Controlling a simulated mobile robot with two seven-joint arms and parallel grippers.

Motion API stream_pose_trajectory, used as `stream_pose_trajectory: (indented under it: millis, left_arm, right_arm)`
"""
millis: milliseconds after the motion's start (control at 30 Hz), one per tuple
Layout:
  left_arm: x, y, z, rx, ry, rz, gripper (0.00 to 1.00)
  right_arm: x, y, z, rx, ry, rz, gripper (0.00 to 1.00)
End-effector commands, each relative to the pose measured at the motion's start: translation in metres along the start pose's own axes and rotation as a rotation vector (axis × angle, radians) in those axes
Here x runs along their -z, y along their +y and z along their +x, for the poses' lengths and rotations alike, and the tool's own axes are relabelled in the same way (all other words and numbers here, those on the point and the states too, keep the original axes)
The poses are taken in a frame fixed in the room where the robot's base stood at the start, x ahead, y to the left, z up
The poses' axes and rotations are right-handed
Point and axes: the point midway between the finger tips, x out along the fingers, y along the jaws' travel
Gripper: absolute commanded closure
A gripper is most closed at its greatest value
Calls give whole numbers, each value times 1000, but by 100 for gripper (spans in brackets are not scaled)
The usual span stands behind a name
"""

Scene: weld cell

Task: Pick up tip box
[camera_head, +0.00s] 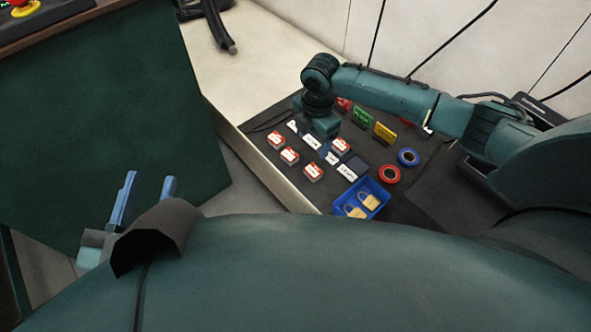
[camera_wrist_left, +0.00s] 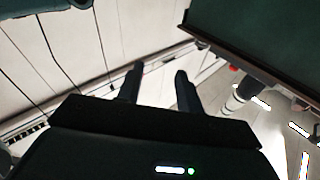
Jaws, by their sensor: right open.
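Several small red-and-white boxes lie on the dark mat; I cannot read which is the tip box. In the head view one box (camera_head: 276,140) is at the left, another (camera_head: 290,156) just below it, another (camera_head: 313,172) nearer me, and another (camera_head: 341,146) right of my right gripper. My right gripper (camera_head: 323,149) points down, open, over the middle of these boxes; its wrist hides part of the mat, and contact is unclear. My left gripper (camera_head: 147,180) is open and empty, away from the mat; its spread fingers also show in the left wrist view (camera_wrist_left: 160,72).
A blue tray (camera_head: 352,213) with padlocks stands at the mat's near edge. Red (camera_head: 389,175) and blue (camera_head: 408,157) tape rolls lie right of it. Green (camera_head: 362,118) and yellow (camera_head: 385,132) items stand behind. A dark green panel (camera_head: 100,120) fills the left.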

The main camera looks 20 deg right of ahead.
Motion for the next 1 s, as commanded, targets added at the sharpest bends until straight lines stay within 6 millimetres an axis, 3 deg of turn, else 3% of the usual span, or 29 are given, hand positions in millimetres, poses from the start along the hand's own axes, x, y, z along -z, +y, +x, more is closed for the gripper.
stream_pose_trajectory:
  millis: [133,400,733,1000]
  left_arm:
    - [-4,2,-1,-2,-1,-11,64]
    - [-7,6,0,-17,34,-70,64]
    - [11,-2,10,-26,155,-3,64]
    - [40,-10,18,-38,373,135,64]
  right_arm:
    - [-10,-4,6,41,-15,-10,33]
    - [-10,-6,58,40,-14,-8,33]
    - [-10,-8,85,37,-14,-9,33]
    - [-12,-12,123,37,-14,-8,33]
